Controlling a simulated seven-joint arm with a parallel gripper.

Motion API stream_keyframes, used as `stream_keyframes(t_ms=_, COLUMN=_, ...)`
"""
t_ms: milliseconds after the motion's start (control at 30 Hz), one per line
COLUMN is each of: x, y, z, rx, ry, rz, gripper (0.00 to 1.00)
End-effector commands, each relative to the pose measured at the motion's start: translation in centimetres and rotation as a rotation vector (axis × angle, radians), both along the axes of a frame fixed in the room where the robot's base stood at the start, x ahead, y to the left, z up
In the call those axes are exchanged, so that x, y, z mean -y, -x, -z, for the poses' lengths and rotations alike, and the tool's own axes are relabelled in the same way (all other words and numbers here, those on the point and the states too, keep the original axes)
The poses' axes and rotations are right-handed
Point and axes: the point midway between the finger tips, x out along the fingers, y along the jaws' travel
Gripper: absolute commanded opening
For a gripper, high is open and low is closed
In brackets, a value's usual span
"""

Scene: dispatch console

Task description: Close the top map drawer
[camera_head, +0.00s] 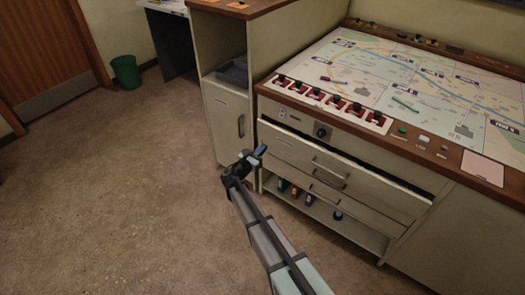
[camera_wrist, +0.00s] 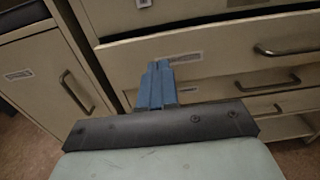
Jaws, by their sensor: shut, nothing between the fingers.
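The top map drawer (camera_head: 300,150) is a cream front under the console's map top. It stands partly open, with a dark gap along its upper edge. In the wrist view its front (camera_wrist: 220,65) fills the upper right, with a metal bar handle (camera_wrist: 285,49). My gripper (camera_head: 261,151) is shut and empty, just in front of the drawer's left end. In the wrist view its blue fingers (camera_wrist: 158,85) are together, left of the handle, and hide part of the drawer front. I cannot tell whether the fingertips touch it.
Lower drawers (camera_head: 340,196) sit below, over an open shelf (camera_head: 325,220) holding several small items. A cabinet (camera_head: 228,118) with a handle stands to the left. A green bin (camera_head: 126,71) stands far left. The brown floor (camera_head: 120,200) at left is clear.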

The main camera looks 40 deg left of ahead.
Motion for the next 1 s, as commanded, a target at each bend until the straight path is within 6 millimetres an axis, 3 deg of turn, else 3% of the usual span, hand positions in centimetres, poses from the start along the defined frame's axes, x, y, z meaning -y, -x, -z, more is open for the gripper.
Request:
stream_keyframes(t_ms=500, x=-0.1, y=-8.9, z=0.1, rx=0.000, ry=0.000, rz=0.001, gripper=0.00)
stream_keyframes(t_ms=733, x=-0.1, y=-10.7, z=0.0, rx=0.000, ry=0.000, rz=-0.002, gripper=0.00)
stream_keyframes(t_ms=1000, x=0.0, y=-11.1, z=0.0, rx=0.000, ry=0.000, rz=-0.001, gripper=0.00)
